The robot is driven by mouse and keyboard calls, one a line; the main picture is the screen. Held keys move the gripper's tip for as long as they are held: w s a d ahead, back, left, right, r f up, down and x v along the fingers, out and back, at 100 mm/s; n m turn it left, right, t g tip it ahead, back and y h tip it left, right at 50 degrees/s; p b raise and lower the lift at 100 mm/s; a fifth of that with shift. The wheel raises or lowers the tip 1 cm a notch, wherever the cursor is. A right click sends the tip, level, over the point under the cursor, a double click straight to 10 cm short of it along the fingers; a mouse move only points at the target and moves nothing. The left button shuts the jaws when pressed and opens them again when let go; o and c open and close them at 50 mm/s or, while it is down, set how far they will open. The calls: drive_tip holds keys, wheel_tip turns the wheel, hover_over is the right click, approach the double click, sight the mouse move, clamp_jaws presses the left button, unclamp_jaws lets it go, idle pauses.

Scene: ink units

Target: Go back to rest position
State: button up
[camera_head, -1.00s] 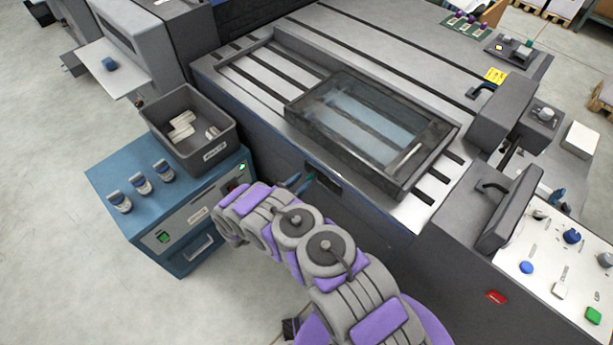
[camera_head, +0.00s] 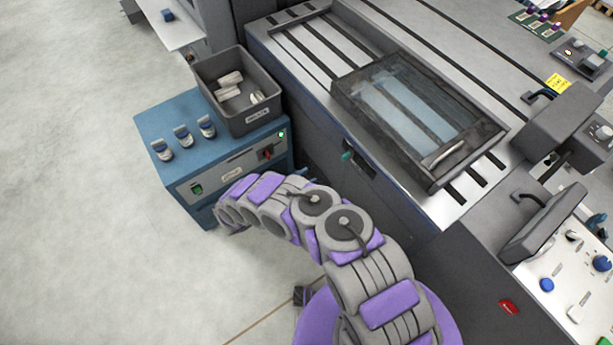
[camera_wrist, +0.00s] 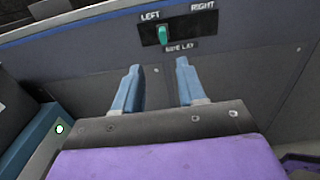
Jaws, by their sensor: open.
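My gripper shows in the wrist view (camera_wrist: 158,88) with its two blue fingers apart and nothing between them. It faces the dark side panel of the machine. A green switch (camera_wrist: 163,35) with LEFT and RIGHT labels lies just beyond the fingers, apart from them; it also shows in the head view (camera_head: 347,156). In the head view my purple and grey arm curves up from the lower right and bends left, and its end hides most of the gripper beside the machine's side.
The large machine with a glass-topped tray (camera_head: 345,95) fills the right. Control panels (camera_head: 560,275) lie at lower right. Open floor is at left.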

idle(0.3)
drive_tip(key=w+d+r+m+g+h, duration=0.1)
drive_tip(key=d+r+m+g, duration=0.4)
drive_tip(key=d+r, duration=0.55)
drive_tip(key=d+r+m+g+h, duration=0.1)
drive_tip(key=d+r+m+g, duration=0.5)
drive_tip(key=r, duration=0.8)
drive_tip(key=s+d+r+m+g+y, duration=0.3)
drive_tip(key=s+d+r+m, duration=0.1)
drive_tip(key=s+d+r, duration=0.25)
drive_tip(key=s+d+r+m+g+y, duration=0.1)
drive_tip(key=s+r+m+y, duration=0.25)
drive_tip(key=s, duration=0.45)
drive_tip(key=s+d+r+m+g+y, duration=0.1)
drive_tip(key=s+r+m+y, duration=0.2)
drive_tip(key=s+r, duration=0.35)
drive_tip(key=s+a+m+t+y, duration=0.3)
drive_tip(key=s+a+y, duration=0.4)
drive_tip(key=s, duration=0.8)
drive_tip(key=shift+a+r+m+t, duration=0.15)
drive_tip(key=shift+a+m+t, duration=0.2)
drive_tip(key=shift+a, duration=0.7)
